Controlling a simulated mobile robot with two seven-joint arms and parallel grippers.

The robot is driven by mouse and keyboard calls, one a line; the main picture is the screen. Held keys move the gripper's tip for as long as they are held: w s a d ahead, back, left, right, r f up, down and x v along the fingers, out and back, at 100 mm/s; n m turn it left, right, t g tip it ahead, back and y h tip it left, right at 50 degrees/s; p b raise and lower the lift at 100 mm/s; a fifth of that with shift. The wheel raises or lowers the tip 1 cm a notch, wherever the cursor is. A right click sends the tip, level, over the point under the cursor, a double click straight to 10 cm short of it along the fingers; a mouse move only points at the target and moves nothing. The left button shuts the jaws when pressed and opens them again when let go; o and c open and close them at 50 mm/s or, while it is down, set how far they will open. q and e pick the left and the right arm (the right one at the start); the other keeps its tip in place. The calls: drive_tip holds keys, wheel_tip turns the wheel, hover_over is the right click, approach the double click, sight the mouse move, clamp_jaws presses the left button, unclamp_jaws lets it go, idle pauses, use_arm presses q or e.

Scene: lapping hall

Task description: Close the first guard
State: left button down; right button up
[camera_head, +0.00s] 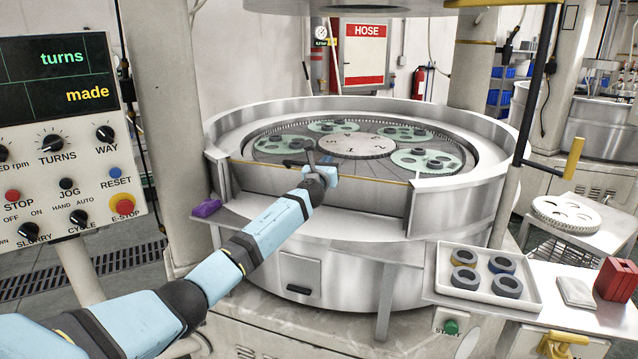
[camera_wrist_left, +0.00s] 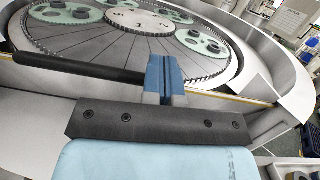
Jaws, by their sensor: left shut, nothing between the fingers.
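The front guard (camera_head: 370,194) is a grey metal panel with a yellow-orange top edge. It stands in the front opening of the round lapping machine (camera_head: 465,205), its top lower than the rim ends beside it. My left gripper (camera_head: 318,166) is over the guard's top edge, in front of the lapping plate. In the left wrist view its blue fingers (camera_wrist_left: 164,78) are together with nothing between them. A dark rod (camera_wrist_left: 75,67) runs left from beside the fingers; I cannot tell what it is fixed to. My arm hides part of the guard. My right gripper is out of view.
A control panel (camera_head: 70,150) stands at the left. A purple item (camera_head: 207,207) lies on the front ledge. A white tray (camera_head: 440,291) with several rings stands at front right, near a red block (camera_head: 617,280). A dark post with a yellow handle (camera_head: 573,158) rises at right.

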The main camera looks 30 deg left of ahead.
use_arm(q)
drive_tip(key=x, duration=0.4)
drive_tip(key=shift+w+d+r, duration=0.15)
drive_tip(key=shift+r, duration=0.15)
drive_tip(key=shift+w+r+p, duration=0.2)
drive_tip(key=shift+p, duration=0.1)
drive_tip(key=shift+w+r, duration=0.1)
idle(0.8)
